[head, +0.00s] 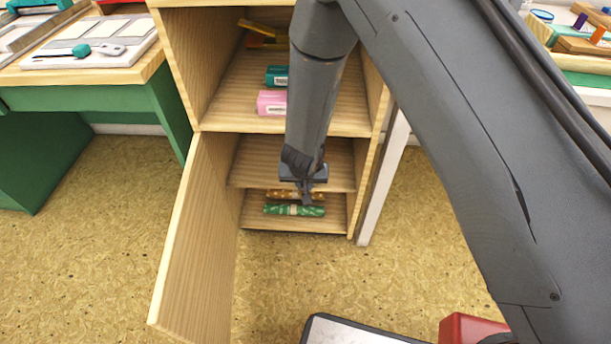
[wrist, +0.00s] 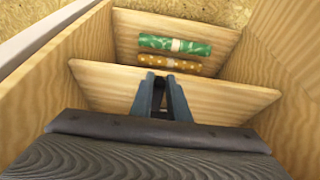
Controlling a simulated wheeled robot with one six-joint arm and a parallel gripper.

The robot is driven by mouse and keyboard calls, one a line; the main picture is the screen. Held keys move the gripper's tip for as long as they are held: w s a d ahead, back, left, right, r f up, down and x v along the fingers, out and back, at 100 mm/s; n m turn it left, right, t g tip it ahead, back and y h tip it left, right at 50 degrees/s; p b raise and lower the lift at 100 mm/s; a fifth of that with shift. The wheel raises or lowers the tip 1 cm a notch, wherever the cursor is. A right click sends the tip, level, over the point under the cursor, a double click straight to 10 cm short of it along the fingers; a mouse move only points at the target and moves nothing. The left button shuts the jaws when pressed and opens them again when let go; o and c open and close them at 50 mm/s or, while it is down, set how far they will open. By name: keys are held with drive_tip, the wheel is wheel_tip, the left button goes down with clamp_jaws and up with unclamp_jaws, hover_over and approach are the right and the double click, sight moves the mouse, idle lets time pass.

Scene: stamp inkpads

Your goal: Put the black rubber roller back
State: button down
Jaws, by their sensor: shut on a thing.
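My gripper (head: 306,194) reaches down into the lower part of the wooden cabinet (head: 200,240), whose door stands open to the left. In the wrist view, its two fingers (wrist: 161,78) are close together over the lower shelf board (wrist: 235,95). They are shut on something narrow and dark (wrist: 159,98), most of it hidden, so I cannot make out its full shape. No black rubber roller shows clearly elsewhere.
A green roll (head: 293,210) and an orange dotted roll (head: 280,194) lie on the cabinet bottom. Teal (head: 276,76) and pink (head: 271,102) packages sit in the upper compartment. A tool with a teal part (head: 82,50) lies on the left desk. The lower shelf looks mostly bare.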

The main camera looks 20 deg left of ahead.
drive_tip(key=shift+w+a+r+p, duration=0.1)
drive_tip(key=shift+w+a+p, duration=0.05)
drive_tip(key=shift+w+p, duration=0.45)
drive_tip(key=shift+w+a+r+p, duration=0.15)
drive_tip(key=shift+w+p, duration=0.2)
drive_tip(key=shift+w, duration=0.3)
drive_tip(key=shift+w+f, duration=0.2)
drive_tip(key=shift+a+f, duration=0.1)
drive_tip(key=c, duration=1.7)
unclamp_jaws()
drive_tip(key=shift+f+b, duration=0.35)
drive_tip(key=shift+b, duration=0.7)
